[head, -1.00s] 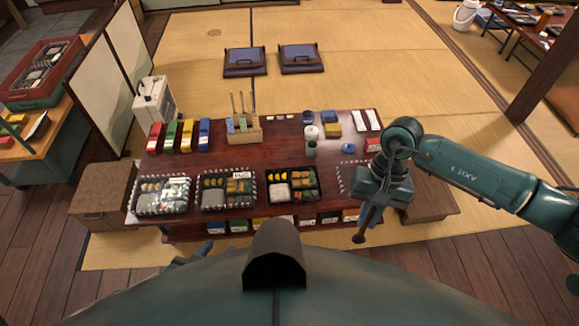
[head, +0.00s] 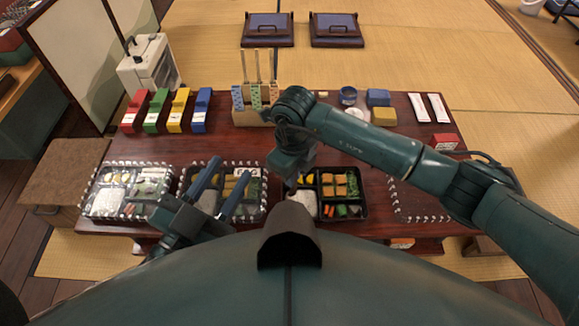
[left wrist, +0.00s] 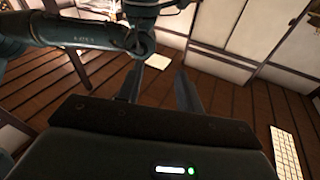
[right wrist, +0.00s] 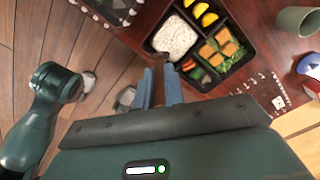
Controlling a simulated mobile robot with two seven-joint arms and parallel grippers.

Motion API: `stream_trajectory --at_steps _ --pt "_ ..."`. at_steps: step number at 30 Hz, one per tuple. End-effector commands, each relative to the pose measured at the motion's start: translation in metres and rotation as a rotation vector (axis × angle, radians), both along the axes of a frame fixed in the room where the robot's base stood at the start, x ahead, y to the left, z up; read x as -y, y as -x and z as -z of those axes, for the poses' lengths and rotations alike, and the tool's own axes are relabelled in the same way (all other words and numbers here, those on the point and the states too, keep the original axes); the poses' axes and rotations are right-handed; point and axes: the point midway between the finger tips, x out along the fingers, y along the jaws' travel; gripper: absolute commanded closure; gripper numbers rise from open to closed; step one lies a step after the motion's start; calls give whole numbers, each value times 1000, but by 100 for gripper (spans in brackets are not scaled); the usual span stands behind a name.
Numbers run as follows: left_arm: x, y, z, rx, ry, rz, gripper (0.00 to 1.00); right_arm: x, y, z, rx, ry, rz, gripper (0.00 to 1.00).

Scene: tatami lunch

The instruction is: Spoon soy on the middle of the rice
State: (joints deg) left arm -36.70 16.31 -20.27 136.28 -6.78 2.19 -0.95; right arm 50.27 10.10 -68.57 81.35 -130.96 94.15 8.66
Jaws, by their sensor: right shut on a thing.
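The black lunch box (head: 364,211) stands on the low table. Its white rice (head: 303,203) fills the left front compartment; the right wrist view shows this rice (right wrist: 176,37) whole, with no dark spot visible on it. My right gripper (right wrist: 160,84) is shut on a thin dark handle, likely a spoon (right wrist: 158,92), at the rice's near edge in that view. The spoon's bowl is hard to make out. In the head view my right gripper (head: 288,178) is partly hidden by its arm. My left gripper (head: 222,183) is open and empty, over the neighbouring dotted-outlined box. I cannot identify the soy.
Two other filled boxes stand to the left, the leftmost (head: 93,204) outlined in dots. An empty dotted outline (head: 397,208) marks the table's right. Coloured blocks, a wooden holder (head: 242,117) and a green cup (right wrist: 297,20) stand behind the boxes.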

Motion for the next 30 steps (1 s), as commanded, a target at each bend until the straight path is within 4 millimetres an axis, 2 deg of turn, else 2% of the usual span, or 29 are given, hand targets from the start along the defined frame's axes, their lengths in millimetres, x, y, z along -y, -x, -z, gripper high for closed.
stream_trajectory --at_steps 1,11,17,22,30 --pt "1 1 6 12 3 4 64 -4 -1 8 -4 1 32 100" --pt "3 2 4 29 28 16 64 -7 -2 21 -10 6 83 100" --pt "5 1 7 31 67 32 64 -7 -1 41 -12 5 82 100" --pt "6 -1 2 71 90 47 64 -7 -2 57 -10 4 82 100" --pt "7 -2 -6 99 101 57 64 -7 -2 63 -9 5 82 100"
